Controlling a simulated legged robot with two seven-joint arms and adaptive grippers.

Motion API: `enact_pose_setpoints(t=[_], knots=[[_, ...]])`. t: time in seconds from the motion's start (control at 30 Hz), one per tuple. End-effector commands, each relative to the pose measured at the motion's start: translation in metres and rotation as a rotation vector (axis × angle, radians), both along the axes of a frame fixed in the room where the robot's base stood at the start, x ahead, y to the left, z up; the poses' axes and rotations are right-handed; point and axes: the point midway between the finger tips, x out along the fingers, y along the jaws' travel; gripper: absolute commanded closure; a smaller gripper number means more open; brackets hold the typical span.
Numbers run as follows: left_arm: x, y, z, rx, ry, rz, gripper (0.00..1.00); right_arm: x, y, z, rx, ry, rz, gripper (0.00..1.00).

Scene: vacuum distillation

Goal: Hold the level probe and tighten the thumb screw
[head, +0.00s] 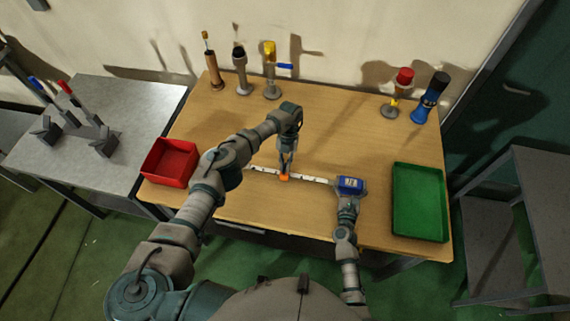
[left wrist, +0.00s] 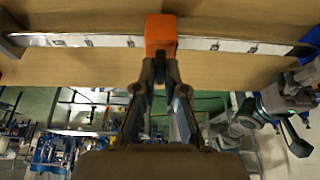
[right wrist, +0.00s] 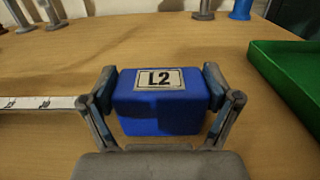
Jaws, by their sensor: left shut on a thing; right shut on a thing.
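The level probe is a long white marked strip (head: 316,180) lying across the wooden table, with a blue block (head: 350,186) at its right end. The block carries a label reading L2 in the right wrist view (right wrist: 160,112). My right gripper (head: 347,200) is shut on the blue block, one finger on each side. An orange thumb screw (head: 284,177) sits around the middle of the strip. My left gripper (head: 286,168) points down at it; in the left wrist view its fingertips are shut on the orange piece (left wrist: 160,32). The fingers partly cover it.
A red bin (head: 170,162) stands on the left of the table (head: 330,120) and a green tray (head: 420,202) on the right. Several upright tools and fittings, including a yellow-topped one (head: 270,70) and a red-topped one (head: 403,80), stand along the back.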

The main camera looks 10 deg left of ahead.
Motion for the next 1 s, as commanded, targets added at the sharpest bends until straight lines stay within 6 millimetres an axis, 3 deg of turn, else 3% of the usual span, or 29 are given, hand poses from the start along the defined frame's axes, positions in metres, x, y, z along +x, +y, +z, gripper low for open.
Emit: enact_pose_setpoints(t=[0.47, 0.5, 0.6, 0.87, 1.0], knots=[[0.001, 0.000, 0.000, 0.001, -0.005, -0.011, 1.00, 0.000, 0.001, 0.000, 0.001, 0.001, 0.003, 0.82], [0.001, 0.000, 0.000, 0.001, -0.005, -0.011, 0.83, 0.000, 0.001, 0.000, 0.002, 0.001, 0.003, 0.82], [0.001, 0.000, 0.000, 0.001, -0.004, -0.011, 0.65, 0.000, 0.001, 0.000, 0.001, 0.001, 0.003, 0.82], [0.000, 0.000, 0.000, 0.000, -0.002, -0.011, 0.65, 0.000, 0.001, 0.000, 0.002, 0.001, 0.002, 0.82], [0.001, 0.000, 0.012, -0.001, -0.003, -0.011, 0.65, 0.000, 0.001, 0.000, 0.002, 0.001, 0.001, 0.82]])
